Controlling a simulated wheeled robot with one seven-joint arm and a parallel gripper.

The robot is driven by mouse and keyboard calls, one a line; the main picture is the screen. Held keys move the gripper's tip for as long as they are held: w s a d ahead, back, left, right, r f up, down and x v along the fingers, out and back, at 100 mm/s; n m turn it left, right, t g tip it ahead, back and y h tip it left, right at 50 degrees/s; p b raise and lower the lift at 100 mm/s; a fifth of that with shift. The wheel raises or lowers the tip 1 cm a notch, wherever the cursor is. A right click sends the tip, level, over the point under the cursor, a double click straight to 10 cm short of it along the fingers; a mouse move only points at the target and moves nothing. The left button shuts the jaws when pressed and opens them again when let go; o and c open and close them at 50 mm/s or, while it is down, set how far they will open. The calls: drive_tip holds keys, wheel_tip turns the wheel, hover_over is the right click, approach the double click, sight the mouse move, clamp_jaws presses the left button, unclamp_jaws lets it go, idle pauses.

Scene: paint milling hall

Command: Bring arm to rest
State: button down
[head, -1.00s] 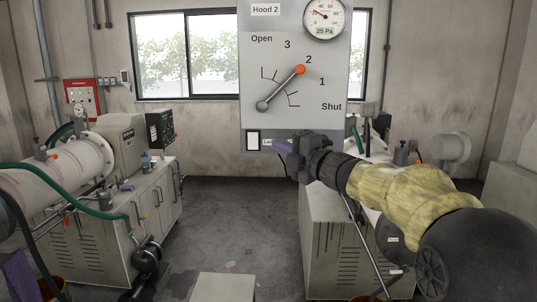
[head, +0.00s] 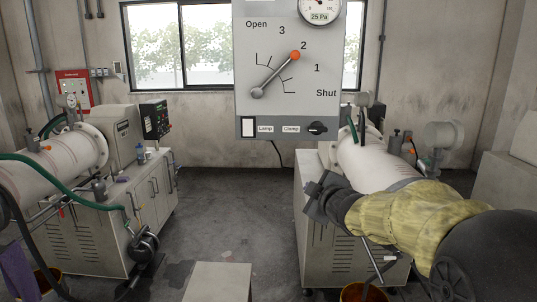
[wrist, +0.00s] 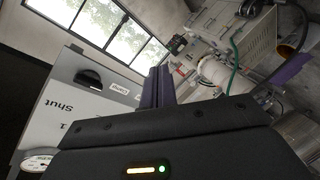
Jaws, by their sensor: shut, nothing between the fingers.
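My arm reaches in from the lower right of the head view in a yellow sleeve. My gripper (head: 312,190) is at its end, below the hood panel (head: 300,75) and in front of the right-hand mill. In the wrist view the purple fingers (wrist: 156,88) are together and empty. They touch nothing that I can see. The hood panel's lever has an orange knob (head: 295,56) that stands near mark 2. The dark clamp knob (head: 317,128) is on the panel's lower edge and also shows in the wrist view (wrist: 88,79).
A white mill on a cabinet (head: 150,200) stands at left, with a green hose. Another mill (head: 375,160) on a cabinet is behind my arm at right. A pale box top (head: 218,282) is at the front centre. The floor (head: 235,215) between the cabinets is clear.

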drive_tip(key=s+d+f+m+g+h, duration=0.2)
drive_tip(key=s+f+m, duration=0.2)
drive_tip(key=f, duration=0.3)
drive_tip(key=s+d+f+m+g+h, duration=0.2)
drive_tip(key=s+f+m+g, duration=0.1)
drive_tip(key=s+f, duration=0.3)
drive_tip(key=s+f+m+g, duration=0.7)
drive_tip(key=s+f, duration=0.5)
drive_tip(key=s, duration=0.5)
drive_tip(key=shift+s+d+f, duration=0.15)
drive_tip(key=shift+f, duration=0.05)
